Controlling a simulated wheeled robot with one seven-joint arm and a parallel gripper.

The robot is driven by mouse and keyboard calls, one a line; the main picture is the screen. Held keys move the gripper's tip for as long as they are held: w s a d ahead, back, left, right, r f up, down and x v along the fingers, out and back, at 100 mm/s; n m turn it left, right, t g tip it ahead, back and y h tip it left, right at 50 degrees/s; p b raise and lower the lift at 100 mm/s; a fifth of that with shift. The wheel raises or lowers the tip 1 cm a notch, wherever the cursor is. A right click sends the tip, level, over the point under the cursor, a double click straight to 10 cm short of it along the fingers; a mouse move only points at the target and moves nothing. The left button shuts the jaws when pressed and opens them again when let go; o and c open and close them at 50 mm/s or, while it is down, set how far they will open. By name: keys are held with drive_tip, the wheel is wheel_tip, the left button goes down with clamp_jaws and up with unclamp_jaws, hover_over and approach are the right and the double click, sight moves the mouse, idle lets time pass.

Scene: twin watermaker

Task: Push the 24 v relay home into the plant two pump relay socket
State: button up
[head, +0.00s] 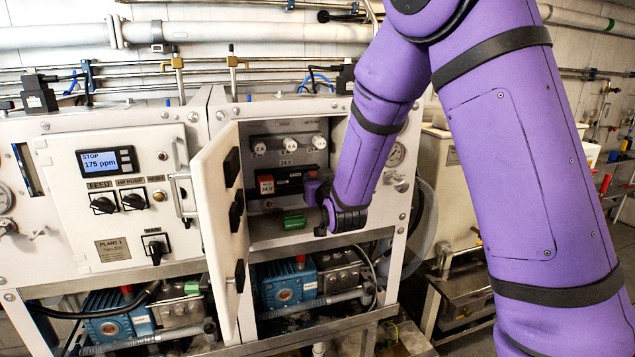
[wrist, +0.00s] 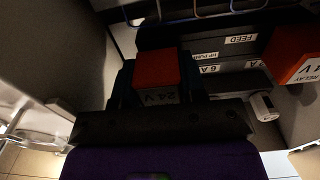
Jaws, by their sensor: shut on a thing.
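My gripper (head: 314,190) reaches from the right into the open plant two cabinet. In the wrist view it is shut on a red-orange block marked "24 V" (wrist: 157,70), the 24 V relay, with a dark finger on either side. A second orange block with a white "RELAY" label (wrist: 292,52) shows at the right of the wrist view. In the head view an orange relay with a white label (head: 266,184) is at the left inside the cabinet. The pump relay socket is not clearly visible, and I cannot tell whether the held relay touches it.
The white cabinet door (head: 215,205) stands open on the left. Fuse caps (head: 290,143) line the panel above. A green block (head: 293,221) lies on the cabinet floor. The plant one panel (head: 110,200) is further left. Blue pumps (head: 288,284) sit below.

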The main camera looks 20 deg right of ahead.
drive_tip(key=shift+w, duration=0.5)
drive_tip(key=o, duration=1.1)
drive_tip(key=s, duration=1)
drive_tip(key=shift+s, duration=0.35)
